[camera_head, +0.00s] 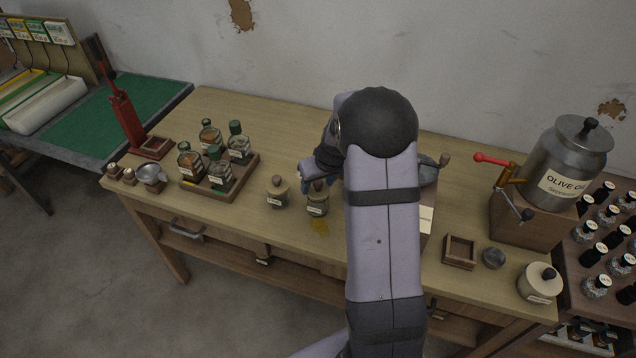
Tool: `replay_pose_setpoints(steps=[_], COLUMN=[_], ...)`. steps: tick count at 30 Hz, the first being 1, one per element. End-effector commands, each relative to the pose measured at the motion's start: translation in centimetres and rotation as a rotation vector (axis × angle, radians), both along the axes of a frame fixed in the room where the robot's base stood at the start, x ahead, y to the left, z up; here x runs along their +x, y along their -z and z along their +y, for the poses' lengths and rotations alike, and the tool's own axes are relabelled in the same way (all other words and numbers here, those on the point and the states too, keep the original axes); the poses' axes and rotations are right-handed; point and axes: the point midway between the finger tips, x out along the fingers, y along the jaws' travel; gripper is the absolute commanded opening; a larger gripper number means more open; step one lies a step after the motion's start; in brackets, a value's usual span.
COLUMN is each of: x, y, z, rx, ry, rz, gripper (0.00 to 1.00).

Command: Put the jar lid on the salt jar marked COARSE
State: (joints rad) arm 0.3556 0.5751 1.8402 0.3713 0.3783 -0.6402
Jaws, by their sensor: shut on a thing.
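My gripper (312,179) is at the middle of the wooden table, partly hidden by my own arm. It is shut on what looks like the jar lid (319,187), a small pale brown piece at the mouth of a small labelled jar (317,207). I cannot tell whether the lid is seated on the jar or just above it. A second small tan jar (277,192) with a knobbed top stands just to the left. The jar labels are too small to read, so I cannot tell which says COARSE.
An olive oil can (568,165), an empty wooden box (459,251) and a grey ball-like thing (493,257) are at right. My arm hides the table's middle.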

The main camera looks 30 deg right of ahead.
Motion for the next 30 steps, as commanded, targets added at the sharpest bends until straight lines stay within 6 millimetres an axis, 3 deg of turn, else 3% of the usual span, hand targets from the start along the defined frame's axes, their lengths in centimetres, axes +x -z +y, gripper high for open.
replay_pose_setpoints(steps=[30], x=[0.02], y=[0.72], z=[-0.06], rx=[0.002], ry=[0.005], rz=[0.0], gripper=[0.06])
